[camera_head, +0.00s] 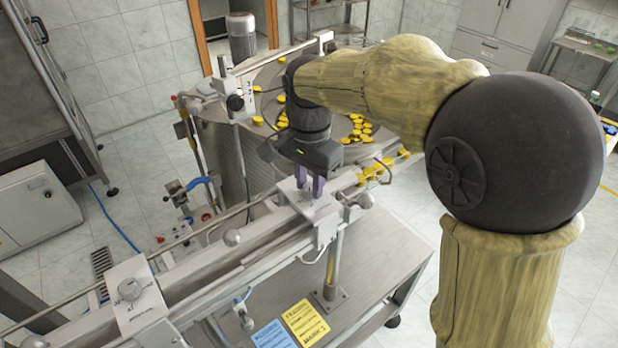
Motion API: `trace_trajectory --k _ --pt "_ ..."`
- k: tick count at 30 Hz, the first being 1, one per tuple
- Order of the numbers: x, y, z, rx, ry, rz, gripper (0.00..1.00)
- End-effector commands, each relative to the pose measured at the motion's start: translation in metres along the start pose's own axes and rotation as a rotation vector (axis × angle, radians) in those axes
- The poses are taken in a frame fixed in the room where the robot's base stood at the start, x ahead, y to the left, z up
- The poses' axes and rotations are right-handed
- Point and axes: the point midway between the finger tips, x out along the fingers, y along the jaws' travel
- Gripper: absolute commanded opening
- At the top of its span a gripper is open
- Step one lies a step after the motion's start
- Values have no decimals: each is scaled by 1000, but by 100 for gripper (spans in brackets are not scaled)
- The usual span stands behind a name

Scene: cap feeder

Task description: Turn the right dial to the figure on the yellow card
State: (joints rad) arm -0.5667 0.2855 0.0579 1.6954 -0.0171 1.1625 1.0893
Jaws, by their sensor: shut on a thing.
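My gripper (309,190) points down over the grey plate (322,211) at the right end of the rail. Its purple fingers are shut on the right dial, which they and the gripper body hide. The dial's pointer and marks cannot be read from here. The yellow card (306,322) lies on the steel table at the bottom middle. Its lower line seems to read "MARK" with a figure too small to be sure of, perhaps 1. The left dial (130,288), a grey knob on its own plate, sits at the lower left, apart from my gripper.
A blue card (273,336) lies beside the yellow one. Yellow caps (361,127) lie in the round feeder bowl behind my gripper, and several lie on the chute to its right.

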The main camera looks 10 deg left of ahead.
Motion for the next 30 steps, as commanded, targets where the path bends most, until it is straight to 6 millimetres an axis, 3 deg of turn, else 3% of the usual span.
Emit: trace_trajectory --k 18,30 --pt "-3 0 -4 586 3 -9 3" --pt "-3 -1 -1 814 3 -9 3"
